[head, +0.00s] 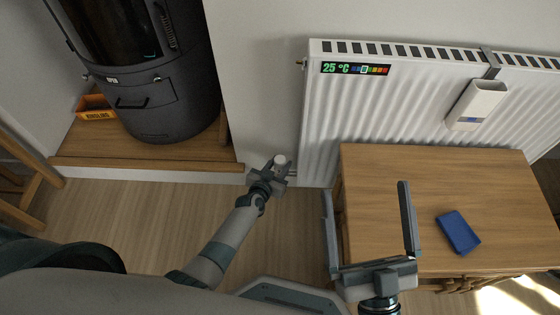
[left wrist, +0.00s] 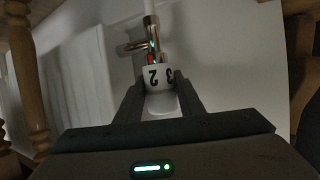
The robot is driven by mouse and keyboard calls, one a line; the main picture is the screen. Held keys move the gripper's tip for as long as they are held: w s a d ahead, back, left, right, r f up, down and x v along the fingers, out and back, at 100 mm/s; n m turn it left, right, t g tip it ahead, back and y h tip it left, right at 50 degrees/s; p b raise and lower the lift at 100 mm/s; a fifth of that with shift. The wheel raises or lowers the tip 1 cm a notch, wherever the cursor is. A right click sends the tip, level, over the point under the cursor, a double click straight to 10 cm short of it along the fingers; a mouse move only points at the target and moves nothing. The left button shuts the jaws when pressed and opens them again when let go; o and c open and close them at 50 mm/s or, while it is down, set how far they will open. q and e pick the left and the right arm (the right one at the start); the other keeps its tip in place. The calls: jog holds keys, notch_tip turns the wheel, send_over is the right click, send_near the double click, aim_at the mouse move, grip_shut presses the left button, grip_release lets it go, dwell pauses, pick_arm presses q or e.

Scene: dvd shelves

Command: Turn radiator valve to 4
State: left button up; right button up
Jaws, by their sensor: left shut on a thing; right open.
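The white radiator (head: 320,110) hangs on the wall and carries a display reading 25 °C (head: 355,69). The white valve knob (head: 280,160) is low at the radiator's left edge. My left gripper (head: 272,170) is shut on the knob. In the left wrist view the knob (left wrist: 157,76) sits between the two dark fingers, with the numbers 2 and 3 showing and a metal pipe fitting (left wrist: 142,46) behind it. The number 4 is not visible. My right gripper (head: 368,230) is open and empty, above the left part of the wooden table.
A white holder (head: 477,104) hangs on the radiator. A dark stove (head: 150,70) and an orange kindling box (head: 97,108) stand at the left.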

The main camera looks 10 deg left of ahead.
pick_arm(q)
jog(key=shift+s+n+y+p, duration=0.1)
jog(key=shift+n+y+p, duration=0.4)
jog(key=shift+p, duration=0.15)
jog(key=shift+f, duration=0.1)
pick_arm(e)
jog(key=w+f+g+h, duration=0.1)
jog(key=w+f+g, duration=0.2)
jog(key=f, duration=0.4)
jog(key=shift+w+d+g+h, duration=0.15)
jog(key=shift+d+g+h, duration=0.2)
jog(key=shift+g, duration=0.35)
jog(key=shift+a, duration=0.1)
pick_arm(q)
jog(key=o, duration=1.1)
jog(key=shift+c, duration=0.2)
